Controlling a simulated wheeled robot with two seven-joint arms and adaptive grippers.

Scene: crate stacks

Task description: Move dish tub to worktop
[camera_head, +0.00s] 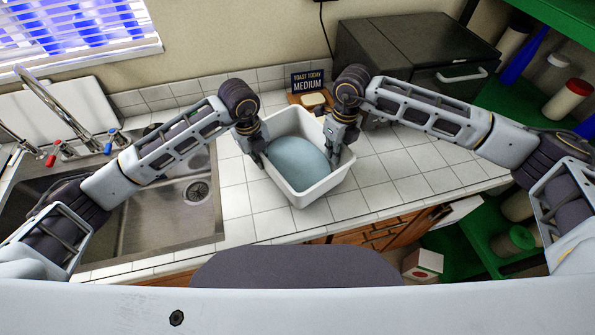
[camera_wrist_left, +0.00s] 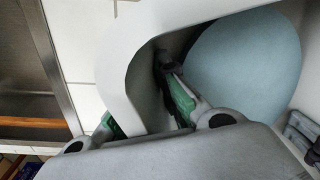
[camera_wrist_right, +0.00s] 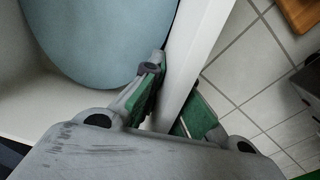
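The dish tub (camera_head: 329,184) is a white, open-topped box on the tiled worktop (camera_head: 237,202), to the right of the sink. A large rounded pale blue-grey thing (camera_head: 297,160) lies in it. My left gripper (camera_head: 256,153) is at its left wall, with one finger inside and one outside. The left wrist view shows that wall (camera_wrist_left: 122,75) between the fingers. My right gripper (camera_head: 337,153) straddles the right wall in the same way, and the right wrist view shows that wall (camera_wrist_right: 196,60) between its fingers. The fingertips are partly hidden.
The steel sink (camera_head: 160,215) and faucet (camera_head: 65,100) are at the left. Behind the tub are a dark sign (camera_head: 307,80) and a wooden board with bread (camera_head: 313,100). A dark bread box (camera_head: 410,55) stands back right. Green shelves (camera_head: 510,110) are at the right. Tiles right of the tub are clear.

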